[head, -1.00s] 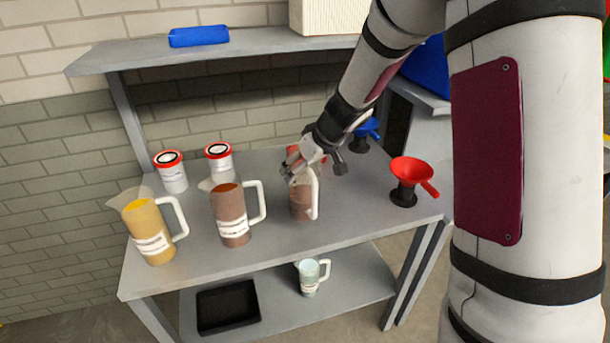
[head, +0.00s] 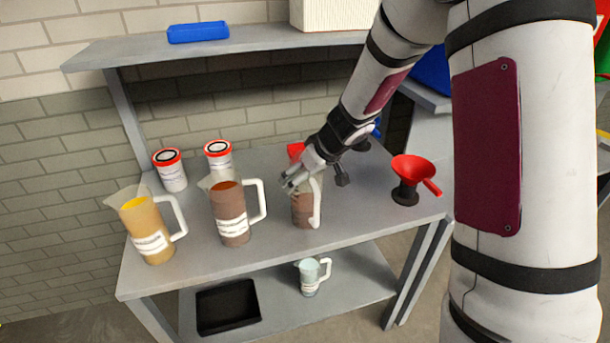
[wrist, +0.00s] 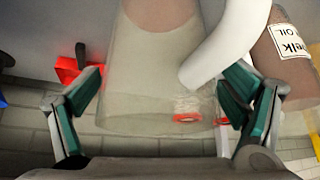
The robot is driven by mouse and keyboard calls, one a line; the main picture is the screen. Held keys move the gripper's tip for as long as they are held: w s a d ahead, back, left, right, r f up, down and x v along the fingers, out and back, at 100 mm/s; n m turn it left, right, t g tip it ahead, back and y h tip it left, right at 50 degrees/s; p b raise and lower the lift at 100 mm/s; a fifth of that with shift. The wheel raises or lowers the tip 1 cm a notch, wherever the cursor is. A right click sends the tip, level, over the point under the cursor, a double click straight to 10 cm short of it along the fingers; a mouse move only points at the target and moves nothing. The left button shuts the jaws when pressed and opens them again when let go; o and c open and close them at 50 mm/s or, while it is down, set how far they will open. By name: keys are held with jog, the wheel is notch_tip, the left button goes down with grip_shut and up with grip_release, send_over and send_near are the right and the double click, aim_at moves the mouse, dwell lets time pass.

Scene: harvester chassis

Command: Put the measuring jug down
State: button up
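A clear measuring jug (head: 305,210) with brown liquid in its lower part stands upright on the grey workbench (head: 270,262). Its pale handle is on the right. My gripper (head: 296,181) is at the jug's upper part and hides much of its rim. In the wrist view the clear wall of the jug (wrist: 160,85) lies between my two green-padded fingers (wrist: 168,82). The fingers are spread wide, with a narrow gap showing beside the jug at the left. The right finger is near the handle (wrist: 222,45).
A brown-filled jug (head: 231,212) and a yellow-filled jug (head: 150,232) stand to the left. Two red-lidded tubs (head: 171,172) are behind them. A red funnel (head: 412,169) stands at the right. The lower shelf holds a small jug (head: 310,277) and black tray (head: 228,307).

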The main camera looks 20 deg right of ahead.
jog(key=shift+r+p, duration=0.15)
jog(key=shift+p, duration=0.15)
jog(key=s+a+r+p, duration=0.1)
jog(key=s+r, duration=1.2)
jog(key=r, duration=0.4)
jog(key=s+r+m+h, duration=0.1)
jog(key=s+r+m, duration=0.1)
jog(key=s, duration=0.8)
jog(key=s+r+m+h, duration=0.1)
jog(key=s+r+m, duration=0.1)
jog(key=s, duration=0.9)
jog(key=shift+s+d+m+g+h, duration=0.2)
jog(key=shift+d+m+g+h, duration=0.1)
jog(key=shift+d+g, duration=0.1)
jog(key=shift+r, duration=0.1)
